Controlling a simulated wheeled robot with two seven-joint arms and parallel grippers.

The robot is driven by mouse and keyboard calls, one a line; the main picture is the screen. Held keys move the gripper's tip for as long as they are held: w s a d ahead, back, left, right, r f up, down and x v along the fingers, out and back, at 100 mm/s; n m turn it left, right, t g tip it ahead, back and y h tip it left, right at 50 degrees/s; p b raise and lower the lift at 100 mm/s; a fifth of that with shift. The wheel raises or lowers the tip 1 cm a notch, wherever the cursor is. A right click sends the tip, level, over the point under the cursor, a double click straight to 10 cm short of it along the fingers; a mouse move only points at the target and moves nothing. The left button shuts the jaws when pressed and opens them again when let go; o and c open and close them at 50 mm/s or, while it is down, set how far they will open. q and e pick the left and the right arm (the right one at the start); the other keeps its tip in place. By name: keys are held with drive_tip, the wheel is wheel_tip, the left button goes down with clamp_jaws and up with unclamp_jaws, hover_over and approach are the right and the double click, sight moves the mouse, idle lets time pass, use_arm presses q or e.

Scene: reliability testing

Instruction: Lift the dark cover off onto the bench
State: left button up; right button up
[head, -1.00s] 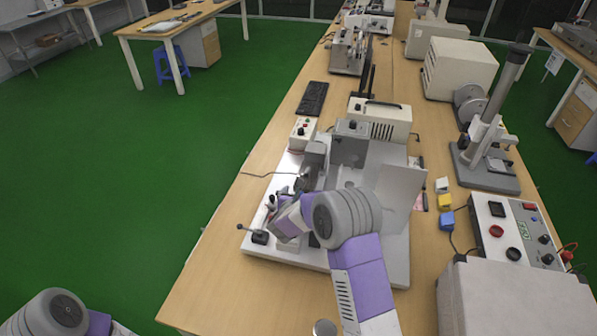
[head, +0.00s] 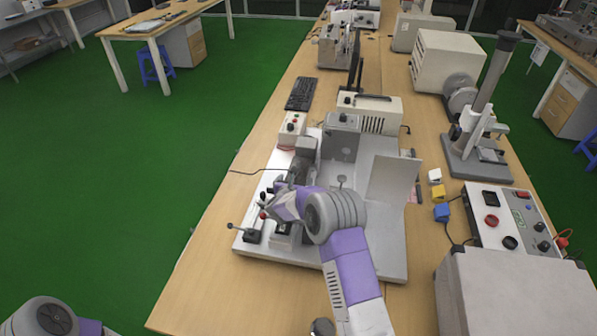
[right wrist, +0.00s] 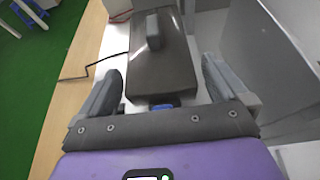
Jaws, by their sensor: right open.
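The dark cover (right wrist: 150,75) is a dark grey-brown box with a raised grip block (right wrist: 153,31) on top. In the right wrist view it lies ahead, between the fingers of my right gripper (right wrist: 163,88), which is open and empty. One finger is to its left and one to its right, with gaps showing. In the head view my right gripper (head: 279,201) is low over the left side of the white machine base, and my wrist hides part of that area. The bench (head: 200,270) is bare wood along its left edge. My left gripper is out of view.
The white machine base (head: 385,262) carries an upright grey plate (head: 392,183) to the right of my wrist. A lever (head: 245,232) stands at its front left. A black cable (head: 258,171) runs left from it. A control box (head: 512,218) is at the right.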

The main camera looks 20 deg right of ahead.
drive_tip(key=shift+c, duration=0.3)
drive_tip(key=c, duration=0.8)
